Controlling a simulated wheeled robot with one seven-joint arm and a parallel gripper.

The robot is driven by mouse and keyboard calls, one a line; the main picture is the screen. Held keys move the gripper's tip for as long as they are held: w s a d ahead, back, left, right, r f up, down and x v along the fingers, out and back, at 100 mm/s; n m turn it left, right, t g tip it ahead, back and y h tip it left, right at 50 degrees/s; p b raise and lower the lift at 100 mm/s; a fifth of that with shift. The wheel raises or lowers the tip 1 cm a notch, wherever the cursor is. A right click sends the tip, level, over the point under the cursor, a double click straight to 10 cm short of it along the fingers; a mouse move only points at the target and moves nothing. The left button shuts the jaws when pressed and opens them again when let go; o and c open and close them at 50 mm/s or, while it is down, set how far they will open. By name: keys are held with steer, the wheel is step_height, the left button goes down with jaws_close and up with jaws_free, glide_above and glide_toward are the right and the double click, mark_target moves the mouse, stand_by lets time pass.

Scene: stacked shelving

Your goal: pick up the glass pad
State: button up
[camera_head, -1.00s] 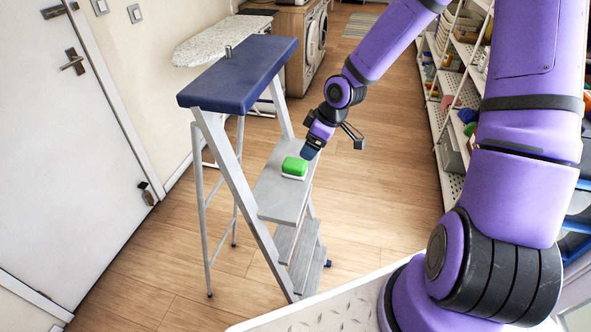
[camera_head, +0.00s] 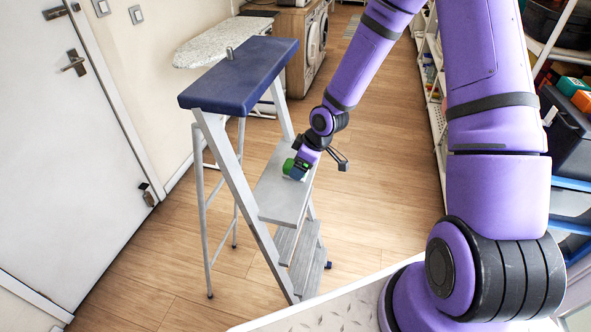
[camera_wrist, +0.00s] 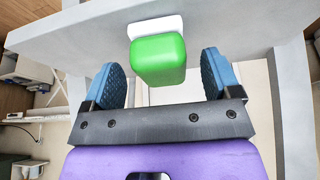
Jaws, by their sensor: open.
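The glass pad is a green block with a white base. It lies on an upper step of the grey stepladder (camera_head: 286,205). In the head view the pad (camera_head: 289,166) is partly hidden by my gripper (camera_head: 297,171). In the wrist view the pad (camera_wrist: 158,60) sits between the two blue fingers of my open gripper (camera_wrist: 165,76). Gaps show on both sides, so neither finger appears to touch it. The white base (camera_wrist: 155,27) shows at the far side of the green part, against the step.
The stepladder has a dark blue top platform (camera_head: 240,75) with a small metal object (camera_head: 229,52) on it. An ironing board (camera_head: 222,42) stands behind it. A white door (camera_head: 70,150) is at the left and loaded shelves (camera_head: 437,90) at the right. Wooden floor (camera_head: 380,190) is clear between.

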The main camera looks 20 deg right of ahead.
steer(key=shift+x, duration=1.25)
steer(key=c, duration=1)
steer(key=shift+r, duration=0.15)
step_height(320, 180, up, 10)
steer(key=shift+f, duration=0.1)
